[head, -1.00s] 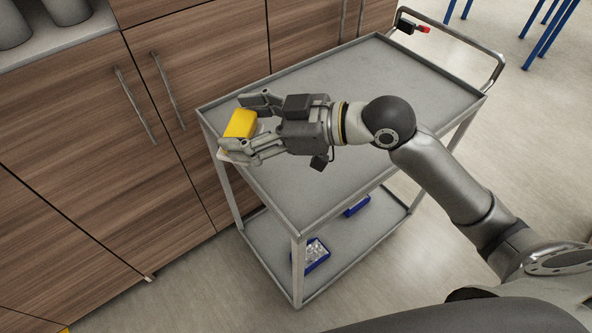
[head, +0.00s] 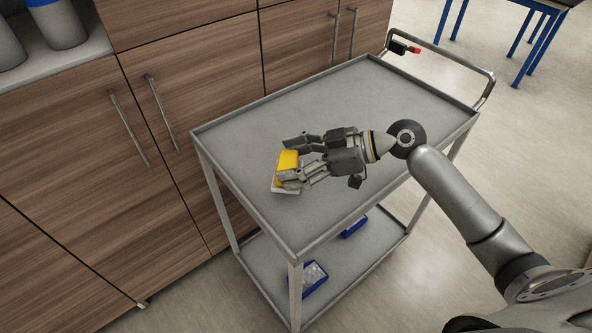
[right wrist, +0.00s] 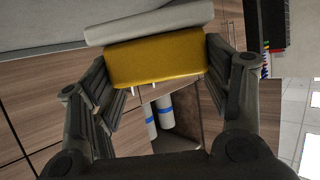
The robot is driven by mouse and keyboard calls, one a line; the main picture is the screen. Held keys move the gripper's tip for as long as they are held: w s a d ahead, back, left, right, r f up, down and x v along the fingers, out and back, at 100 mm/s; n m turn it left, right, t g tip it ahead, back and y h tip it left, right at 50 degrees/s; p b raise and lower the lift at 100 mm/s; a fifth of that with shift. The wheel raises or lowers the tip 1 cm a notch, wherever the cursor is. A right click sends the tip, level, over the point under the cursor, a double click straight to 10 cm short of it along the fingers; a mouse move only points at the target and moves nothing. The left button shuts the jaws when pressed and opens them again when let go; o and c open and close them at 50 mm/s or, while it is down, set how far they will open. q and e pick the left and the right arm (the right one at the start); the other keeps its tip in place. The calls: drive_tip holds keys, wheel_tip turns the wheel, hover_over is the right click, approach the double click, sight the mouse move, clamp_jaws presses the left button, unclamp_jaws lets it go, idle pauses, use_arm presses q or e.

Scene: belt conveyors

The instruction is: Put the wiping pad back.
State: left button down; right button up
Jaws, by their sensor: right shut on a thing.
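The wiping pad (head: 287,160) is a yellow block on a pale grey-white base. My right gripper (head: 289,161) is shut on its yellow part, over the left part of the cart's top tray (head: 340,105). I cannot tell whether the pad's base touches the tray. In the right wrist view the yellow block (right wrist: 155,62) sits between the two fingers, with the pale base (right wrist: 150,24) along its upper side. The fingers hide part of the pad in the head view. My left gripper is not in view.
The tray has a raised rim and is otherwise bare. A blue bin (head: 313,279) with clear items and another blue bin (head: 353,227) are on the lower shelf. Wooden cabinets (head: 190,60) with bar handles stand behind the cart. A push handle (head: 450,60) is at the right.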

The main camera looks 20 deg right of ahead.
drive_tip(key=shift+w+d+f, duration=0.25)
drive_tip(key=shift+d+f, duration=0.05)
drive_tip(key=shift+f, duration=0.2)
wheel_tip(320, 180, down, 2)
drive_tip(key=shift+f+p, duration=0.1)
drive_tip(key=shift+p, duration=0.35)
drive_tip(key=shift+f, duration=0.45)
drive_tip(key=o, duration=0.9)
